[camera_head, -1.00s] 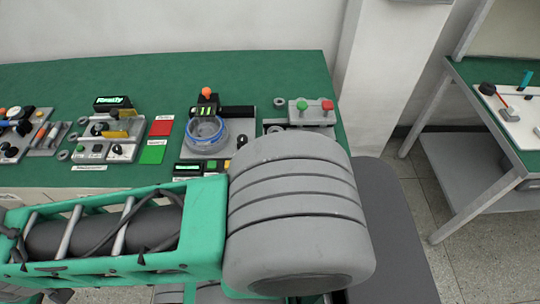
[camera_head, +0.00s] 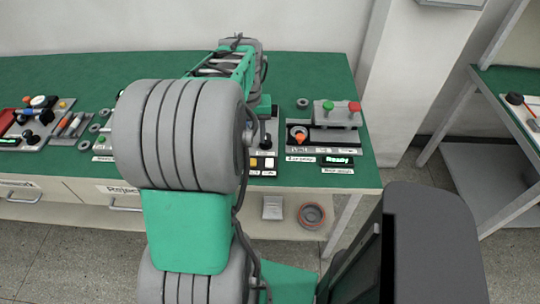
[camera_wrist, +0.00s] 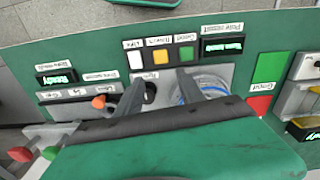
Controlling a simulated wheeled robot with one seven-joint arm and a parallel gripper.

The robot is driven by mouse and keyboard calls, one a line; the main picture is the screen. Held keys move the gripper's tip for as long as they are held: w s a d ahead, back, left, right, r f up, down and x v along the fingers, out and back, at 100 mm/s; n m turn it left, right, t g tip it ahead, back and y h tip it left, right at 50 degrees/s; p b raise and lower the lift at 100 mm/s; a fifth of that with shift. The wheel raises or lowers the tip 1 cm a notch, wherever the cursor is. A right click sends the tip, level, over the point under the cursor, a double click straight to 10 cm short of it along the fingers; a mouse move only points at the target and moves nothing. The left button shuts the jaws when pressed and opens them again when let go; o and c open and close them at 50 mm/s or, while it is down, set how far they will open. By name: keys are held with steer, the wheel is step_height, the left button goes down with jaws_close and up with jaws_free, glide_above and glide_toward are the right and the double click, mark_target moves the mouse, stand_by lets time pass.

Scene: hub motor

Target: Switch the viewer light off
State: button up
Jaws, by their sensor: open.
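In the wrist view, my gripper (camera_wrist: 160,78) is open and empty, its two dark fingers apart over the grey viewer panel. A row of square buttons lies just beyond the fingertips: white (camera_wrist: 135,61), yellow (camera_wrist: 160,57) and green (camera_wrist: 186,54). Their labels are upside down and too small to read surely. A dark round knob (camera_wrist: 150,93) shows between the fingers. A clear dish with a blue rim (camera_wrist: 208,85) is beside the right finger, partly covered by it.
A lit green display (camera_wrist: 222,46) is right of the buttons. An orange-knobbed unit (camera_head: 298,135) and a box with green and red buttons (camera_head: 337,113) stand right of my arm. A green plate (camera_wrist: 270,67) and red plate (camera_wrist: 259,105) lie flat on the green bench.

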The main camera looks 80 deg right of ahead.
steer(key=m, duration=0.1)
glide_toward(270, 159)
steer(key=shift+d, duration=0.15)
step_height(270, 159, down, 8)
steer(key=shift+r, duration=0.2)
jaws_close()
